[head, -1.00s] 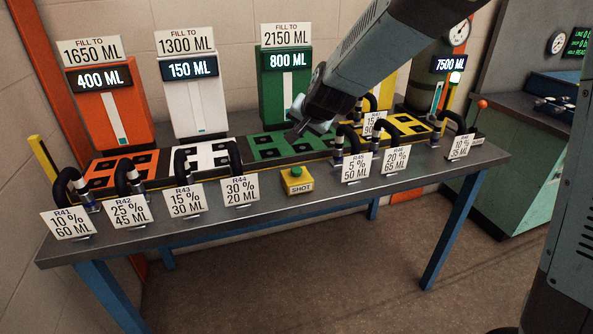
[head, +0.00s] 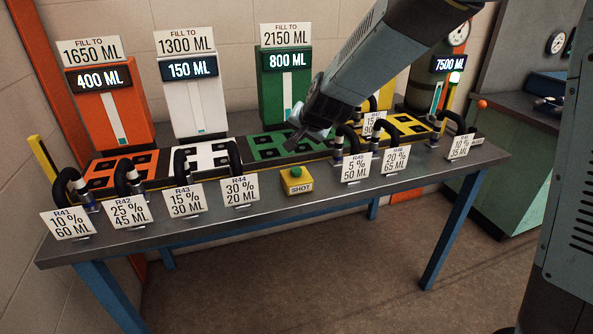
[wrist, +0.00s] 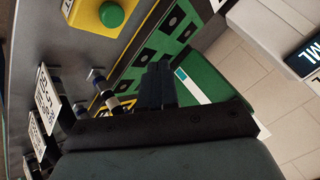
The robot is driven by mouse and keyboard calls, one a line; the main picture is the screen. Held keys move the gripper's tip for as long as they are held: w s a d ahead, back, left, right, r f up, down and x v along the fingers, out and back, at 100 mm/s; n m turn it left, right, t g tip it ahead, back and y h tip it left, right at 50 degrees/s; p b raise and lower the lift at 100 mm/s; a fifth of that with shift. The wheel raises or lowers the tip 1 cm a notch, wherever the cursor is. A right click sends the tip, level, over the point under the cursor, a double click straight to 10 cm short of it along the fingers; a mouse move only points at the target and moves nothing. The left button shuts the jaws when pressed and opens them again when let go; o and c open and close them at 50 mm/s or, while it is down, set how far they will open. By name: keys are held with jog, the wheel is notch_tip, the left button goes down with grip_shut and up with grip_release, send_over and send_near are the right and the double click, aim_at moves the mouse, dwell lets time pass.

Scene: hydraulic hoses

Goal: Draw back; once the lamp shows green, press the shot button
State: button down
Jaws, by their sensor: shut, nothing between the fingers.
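The shot button (head: 297,173) is a green cap on a yellow box marked SHOT, near the front edge of the bench. It also shows at the top of the wrist view (wrist: 112,14). My gripper (head: 293,143) is shut and empty, above the green section of the block, behind the button and apart from it. In the wrist view its dark fingers (wrist: 158,72) are together over the green plate. A small lamp (head: 455,77) below the 7500 ML display glows pale greenish-white; its exact colour is hard to tell.
Black hoses with labels R41 (head: 69,222) to R44 stand along the left front; R45 (head: 356,169) and others stand right of the button. Orange (head: 110,110), white (head: 193,98) and green (head: 270,85) tanks stand behind.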

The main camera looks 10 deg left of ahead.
aim_at(298, 171)
jog(key=shift+f, duration=3.55)
jog(key=shift+f, duration=0.15)
jog(key=shift+f, duration=0.2)
jog(key=shift+f, duration=0.45)
dwell(0.7)
jog(key=shift+r, duration=0.85)
jog(key=shift+s+a+r, duration=0.1)
jog(key=shift+r, duration=2.45)
